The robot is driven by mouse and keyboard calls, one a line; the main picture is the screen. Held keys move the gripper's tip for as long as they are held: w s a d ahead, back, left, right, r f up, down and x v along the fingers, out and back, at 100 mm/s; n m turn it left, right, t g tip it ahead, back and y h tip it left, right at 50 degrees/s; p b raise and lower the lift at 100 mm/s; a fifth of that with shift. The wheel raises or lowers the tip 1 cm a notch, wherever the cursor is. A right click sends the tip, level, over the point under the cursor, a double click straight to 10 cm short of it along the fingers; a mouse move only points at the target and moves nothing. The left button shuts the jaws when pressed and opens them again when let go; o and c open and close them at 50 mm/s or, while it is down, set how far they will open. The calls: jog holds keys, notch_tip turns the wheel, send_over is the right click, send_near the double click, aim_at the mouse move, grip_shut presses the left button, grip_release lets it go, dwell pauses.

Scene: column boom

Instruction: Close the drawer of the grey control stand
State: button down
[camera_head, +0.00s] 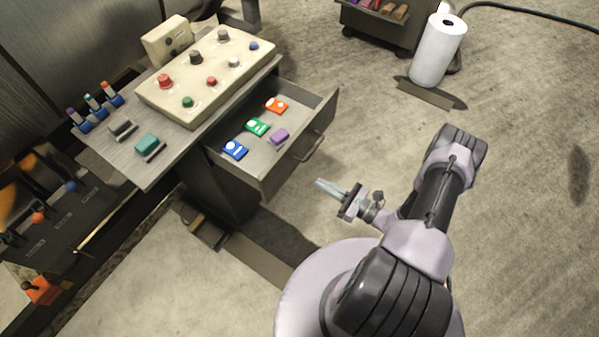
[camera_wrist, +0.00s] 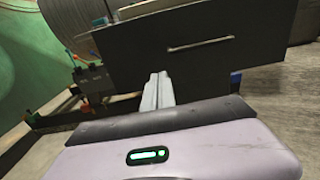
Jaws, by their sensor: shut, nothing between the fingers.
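The grey control stand (camera_head: 125,165) is at the left in the head view. Its drawer (camera_head: 258,172) is pulled out toward the right, with a bar handle (camera_head: 307,146) on its front. Several coloured items lie inside the drawer. My gripper (camera_head: 321,184) is shut and empty, in front of the drawer and apart from it, below and right of the handle in the picture. In the wrist view the shut fingers (camera_wrist: 157,90) point toward the dark drawer front (camera_wrist: 190,58), and the handle (camera_wrist: 201,43) shows above and to the right of them.
A cream control box (camera_head: 207,75) with knobs stands on the stand's top. A white roll (camera_head: 437,50) stands on the floor at the upper right, near a dark cart (camera_head: 375,25). A dark rack (camera_head: 60,215) is at the left.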

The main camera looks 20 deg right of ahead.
aim_at(289, 166)
jog(key=b+x, duration=0.2)
jog(key=x, duration=0.7)
jog(key=shift+w+a, duration=0.2)
jog(key=shift+a, duration=0.05)
